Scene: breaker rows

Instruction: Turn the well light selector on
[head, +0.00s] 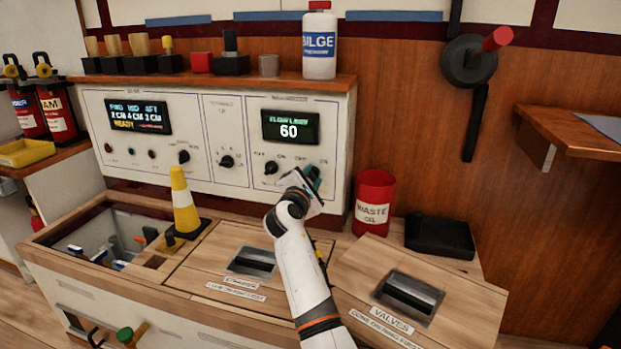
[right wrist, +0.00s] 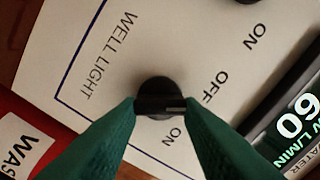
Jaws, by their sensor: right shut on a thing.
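The well light selector (right wrist: 158,92) is a round black knob with a raised bar and a pale mark, on the white panel (right wrist: 60,25) beside its "WELL LIGHT" lettering. In the right wrist view the mark points right, roughly toward the OFF label (right wrist: 215,90); the ON label (right wrist: 173,137) is below the knob. My right gripper (right wrist: 161,106) has its green fingers shut on the knob's bar, one on each side. In the head view my right gripper (head: 312,180) is at the panel's lower right and hides the selector. My left gripper is not in view.
Left of the gripper are other knobs (head: 271,168) and a display reading 60 (head: 290,126). A red waste oil can (head: 373,200) stands close on the right. A yellow-and-white cone (head: 183,202) stands on the bench to the left. A white bilge bottle (head: 319,45) stands on the panel's top.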

